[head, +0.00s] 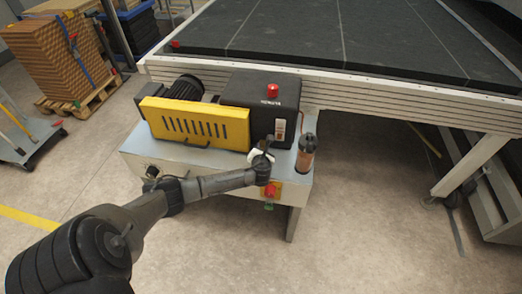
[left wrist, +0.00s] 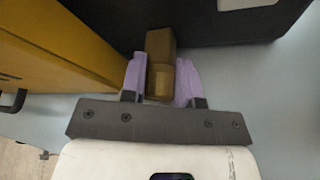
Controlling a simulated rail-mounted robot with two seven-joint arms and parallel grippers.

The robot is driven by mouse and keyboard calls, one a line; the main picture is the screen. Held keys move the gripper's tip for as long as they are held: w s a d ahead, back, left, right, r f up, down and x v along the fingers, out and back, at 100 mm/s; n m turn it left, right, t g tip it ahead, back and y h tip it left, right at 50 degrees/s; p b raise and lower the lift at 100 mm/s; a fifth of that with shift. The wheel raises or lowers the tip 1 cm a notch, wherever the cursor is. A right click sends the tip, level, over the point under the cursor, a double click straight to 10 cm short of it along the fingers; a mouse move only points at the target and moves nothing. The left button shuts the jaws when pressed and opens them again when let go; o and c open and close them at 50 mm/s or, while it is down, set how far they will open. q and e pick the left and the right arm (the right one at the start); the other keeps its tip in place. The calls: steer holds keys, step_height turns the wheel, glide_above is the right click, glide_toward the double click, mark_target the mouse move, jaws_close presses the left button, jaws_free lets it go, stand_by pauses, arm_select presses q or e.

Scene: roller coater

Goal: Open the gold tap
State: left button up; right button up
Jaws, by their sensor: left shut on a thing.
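The gold tap (left wrist: 160,48) shows in the left wrist view as a brownish-gold, blocky piece between the fingers, close to the black housing. My left gripper (left wrist: 160,82) is shut on it, with a lilac fingertip on each side. In the head view my left gripper (head: 264,150) reaches the top of the machine's pale base, in front of the black box; the tap is too small and covered there to make out well. The right gripper is in neither view.
The yellow guard (head: 195,124) stands left of the gripper and the black box (head: 258,100) with a red button behind it. A clear cylinder with brown contents (head: 306,153) stands close on the right. A red knob on a yellow plate (head: 271,190) is on the front face below.

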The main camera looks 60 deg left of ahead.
arm_select(q)
steer(key=shift+r+n+t+h+p, duration=0.35)
steer(key=shift+n+p, duration=0.45)
steer(key=shift+p, duration=0.6)
steer(key=shift+s+a+f+n+t+h+p, duration=0.1)
steer(key=shift+f+n+t+h+p, duration=0.1)
steer(key=shift+n+t+h+p, duration=0.55)
steer(key=shift+f+n, duration=0.15)
steer(key=shift+n, duration=0.9)
steer(key=shift+s+n+t+h+b, duration=0.1)
steer(key=shift+n+t+h+b, duration=0.3)
steer(key=shift+n+t+h, duration=0.3)
steer(key=shift+n, duration=0.4)
steer(key=o, duration=0.7)
steer(key=shift+c, duration=0.2)
